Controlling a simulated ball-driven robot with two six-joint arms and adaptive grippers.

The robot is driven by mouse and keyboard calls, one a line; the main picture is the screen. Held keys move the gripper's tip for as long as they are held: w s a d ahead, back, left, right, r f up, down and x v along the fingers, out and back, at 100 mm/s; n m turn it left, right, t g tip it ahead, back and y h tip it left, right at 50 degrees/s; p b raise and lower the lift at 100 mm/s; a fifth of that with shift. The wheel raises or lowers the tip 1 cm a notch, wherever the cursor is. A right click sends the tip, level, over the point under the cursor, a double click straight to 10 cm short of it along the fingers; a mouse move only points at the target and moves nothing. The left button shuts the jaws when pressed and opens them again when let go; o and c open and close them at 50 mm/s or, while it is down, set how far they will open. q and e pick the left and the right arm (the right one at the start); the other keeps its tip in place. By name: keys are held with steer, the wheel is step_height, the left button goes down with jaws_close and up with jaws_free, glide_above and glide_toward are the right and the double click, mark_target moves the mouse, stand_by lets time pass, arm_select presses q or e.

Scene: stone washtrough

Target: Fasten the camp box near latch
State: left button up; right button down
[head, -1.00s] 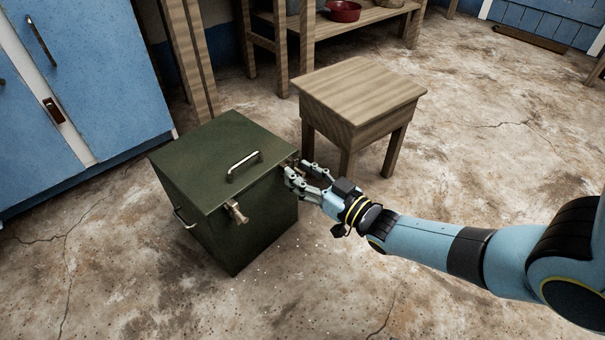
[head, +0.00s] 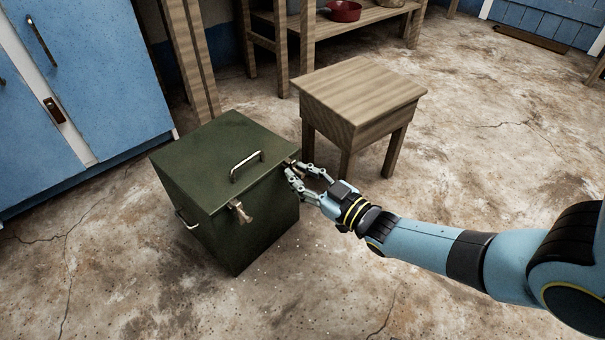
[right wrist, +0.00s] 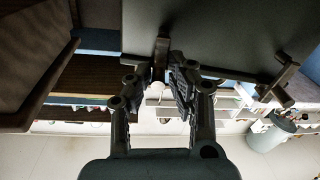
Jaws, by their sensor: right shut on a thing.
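The green camp box (head: 205,160) stands on the floor with its lid down. One metal latch (head: 239,212) hangs on the front face, left of my gripper; it also shows at the right in the right wrist view (right wrist: 277,84). A second latch (right wrist: 161,52) is at the box's right end, mostly hidden by my fingers in the head view. My right gripper (head: 292,170) is shut on this second latch, with the fingers on either side of it in the right wrist view. Whether either latch is fastened is unclear. My left gripper is out of view.
A wooden stool (head: 360,95) stands just behind and right of the box, close to my right gripper. A blue cabinet (head: 95,75) is at the left. A wooden shelf (head: 350,18) with a red bowl (head: 343,11) is at the back. The floor in front is clear.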

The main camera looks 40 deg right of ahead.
steer(key=shift+a, duration=0.15)
steer(key=c, duration=1.6)
jaws_free()
steer(key=shift+o, duration=1.3)
steer(key=shift+a, duration=0.1)
steer(key=s+d, duration=0.2)
steer(key=s, duration=0.9)
steer(key=shift+s, duration=0.4)
steer(key=shift+d, duration=0.1)
